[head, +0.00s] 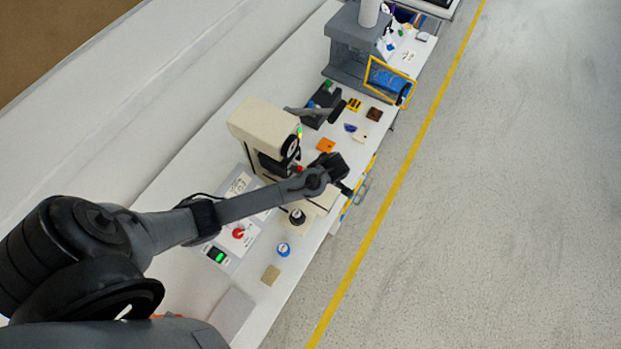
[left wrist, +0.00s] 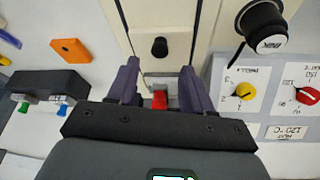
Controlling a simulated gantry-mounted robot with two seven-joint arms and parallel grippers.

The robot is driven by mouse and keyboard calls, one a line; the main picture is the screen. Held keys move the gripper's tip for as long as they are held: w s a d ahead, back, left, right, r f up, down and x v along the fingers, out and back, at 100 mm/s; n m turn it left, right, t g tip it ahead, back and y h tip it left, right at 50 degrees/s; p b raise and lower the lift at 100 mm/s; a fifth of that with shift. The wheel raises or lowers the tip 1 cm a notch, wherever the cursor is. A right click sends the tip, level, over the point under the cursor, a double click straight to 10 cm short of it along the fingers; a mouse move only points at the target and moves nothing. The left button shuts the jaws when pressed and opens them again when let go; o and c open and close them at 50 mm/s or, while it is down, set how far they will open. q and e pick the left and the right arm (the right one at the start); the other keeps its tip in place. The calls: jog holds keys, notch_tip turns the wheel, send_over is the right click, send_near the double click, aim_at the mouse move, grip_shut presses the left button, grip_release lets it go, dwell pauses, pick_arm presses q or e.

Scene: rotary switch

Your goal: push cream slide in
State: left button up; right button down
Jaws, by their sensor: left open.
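The cream machine (head: 262,128) stands on the bench in the head view. A cream slide (left wrist: 142,19) with a black knob (left wrist: 160,47) shows at the top middle of the left wrist view. In the head view a cream plate (head: 326,197) shows beside my gripper; the arm partly hides it. My left gripper (left wrist: 160,84) is open and empty, its two dark fingers spread on either side of a red part (left wrist: 159,99). In the head view it is at the machine's front (head: 343,178). Contact with the slide cannot be told. My right gripper is not in view.
An orange block (left wrist: 71,50) lies beside the machine. A black dial (left wrist: 265,27), a yellow knob (left wrist: 244,91) and a red knob (left wrist: 306,95) are on the other side. A dark box with small switches (left wrist: 48,88) stands nearby. Open floor (head: 480,200) lies past the bench.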

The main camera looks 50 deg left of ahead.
pick_arm(q)
jog(key=v, duration=0.6)
dwell(0.4)
